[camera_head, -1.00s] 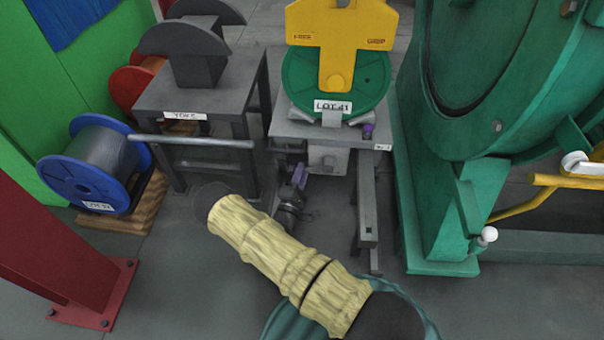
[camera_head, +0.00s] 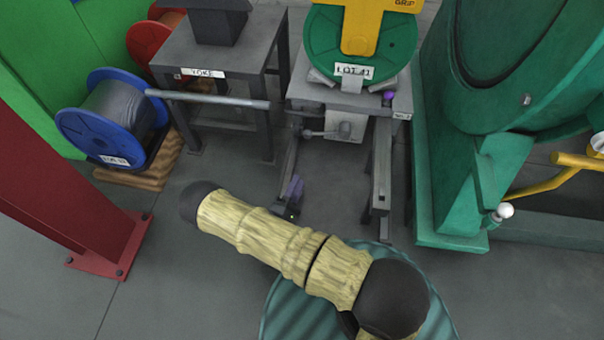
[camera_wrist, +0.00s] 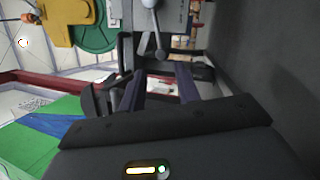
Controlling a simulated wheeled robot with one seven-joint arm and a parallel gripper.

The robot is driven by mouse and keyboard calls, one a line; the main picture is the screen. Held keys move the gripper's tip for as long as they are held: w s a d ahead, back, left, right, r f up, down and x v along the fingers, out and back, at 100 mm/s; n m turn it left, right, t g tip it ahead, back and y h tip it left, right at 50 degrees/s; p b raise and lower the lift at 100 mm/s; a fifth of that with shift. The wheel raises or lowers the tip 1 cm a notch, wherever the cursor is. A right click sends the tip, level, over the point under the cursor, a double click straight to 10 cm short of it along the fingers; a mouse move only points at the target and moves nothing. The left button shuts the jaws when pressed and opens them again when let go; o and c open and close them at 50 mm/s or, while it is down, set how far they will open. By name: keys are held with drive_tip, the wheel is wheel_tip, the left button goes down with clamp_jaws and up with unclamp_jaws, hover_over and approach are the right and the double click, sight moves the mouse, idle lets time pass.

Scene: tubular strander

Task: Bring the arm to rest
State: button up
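My arm, in a yellowish ribbed sleeve, crosses the lower middle of the head view. My gripper shows in the head view (camera_head: 293,192) as a small dark shape with a purple part, beyond the sleeve and low in front of the grey stand. In the wrist view its two dark purple fingers (camera_wrist: 160,78) are apart, with nothing visible between them. The gripper is open and empty. The sleeve hides part of the arm behind it.
A green reel (camera_head: 323,35) labelled LOT 41, with a yellow grip piece (camera_head: 358,38), sits on a grey stand (camera_head: 383,165). A YOKE table (camera_head: 213,55), blue reel (camera_head: 80,135) and red post (camera_head: 60,215) are left. A green machine (camera_head: 450,200) is right. Floor lies between.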

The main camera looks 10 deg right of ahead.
drive_tip(key=shift+s+a, duration=0.1)
drive_tip(key=shift+s, duration=0.05)
idle(0.4)
drive_tip(key=w+r+m+g+y+p, duration=0.5)
drive_tip(key=r+p, duration=0.2)
drive_tip(key=r, duration=0.5)
drive_tip(key=w+r+m+g+y+p, duration=0.4)
drive_tip(key=r+m+p, duration=0.2)
drive_tip(key=r, duration=0.7)
drive_tip(key=s+d+r+m+g+y+p, duration=0.1)
drive_tip(key=s+d+r+g+p, duration=0.2)
drive_tip(key=s+r, duration=0.45)
drive_tip(key=s+d+r+m+g+y+p, duration=0.15)
drive_tip(key=s+r+p, duration=0.3)
drive_tip(key=r, duration=0.55)
drive_tip(key=s+d+r+g+p, duration=0.1)
drive_tip(key=s+d+r+p, duration=0.25)
drive_tip(key=s+r, duration=0.45)
wheel_tip(320, 180, up, 39)
drive_tip(key=p, duration=3.8)
drive_tip(key=shift+w+f, duration=0.2)
drive_tip(key=shift+w, duration=0.05)
